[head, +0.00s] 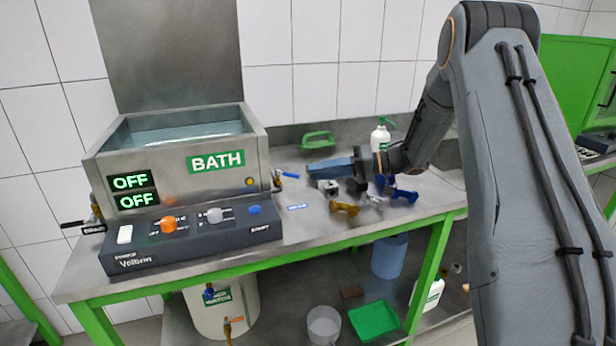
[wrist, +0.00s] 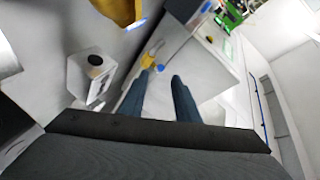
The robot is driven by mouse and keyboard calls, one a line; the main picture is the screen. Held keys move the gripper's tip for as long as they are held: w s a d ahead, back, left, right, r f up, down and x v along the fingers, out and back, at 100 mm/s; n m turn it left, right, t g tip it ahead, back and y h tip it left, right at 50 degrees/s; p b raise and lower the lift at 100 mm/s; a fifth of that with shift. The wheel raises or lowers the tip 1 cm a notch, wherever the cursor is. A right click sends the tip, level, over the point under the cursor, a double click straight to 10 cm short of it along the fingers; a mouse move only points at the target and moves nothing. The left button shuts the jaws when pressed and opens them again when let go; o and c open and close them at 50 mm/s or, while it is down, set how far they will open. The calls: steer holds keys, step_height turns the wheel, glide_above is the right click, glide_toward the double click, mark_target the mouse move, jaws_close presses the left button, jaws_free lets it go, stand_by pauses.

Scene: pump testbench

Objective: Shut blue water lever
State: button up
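A blue lever (head: 288,175) sits on a brass-coloured valve at the right side of the steel bath (head: 216,161). My gripper (head: 310,169) reaches in from the right above the bench, with its fingertips pointing left toward this lever and a small gap between them in the head view. In the wrist view my gripper (wrist: 158,75) has its two blue-grey fingers apart with nothing between them. A small blue part (wrist: 160,67) beside a yellow part (wrist: 147,61) shows beyond the fingertips. I cannot tell for sure whether it is the same lever.
A small white box with a dark knob (wrist: 92,65) stands below my gripper. Brass (head: 345,208) and blue (head: 404,193) fittings lie to its right. A control panel (head: 187,236) fronts the bath. A green-topped bottle (head: 380,138) and green tray (head: 318,140) stand behind.

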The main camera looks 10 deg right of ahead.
steer(key=shift+s+d+r, duration=0.1)
steer(key=shift+s+d, duration=0.05)
steer(key=shift+d, duration=0.35)
steer(key=shift+c, duration=0.4)
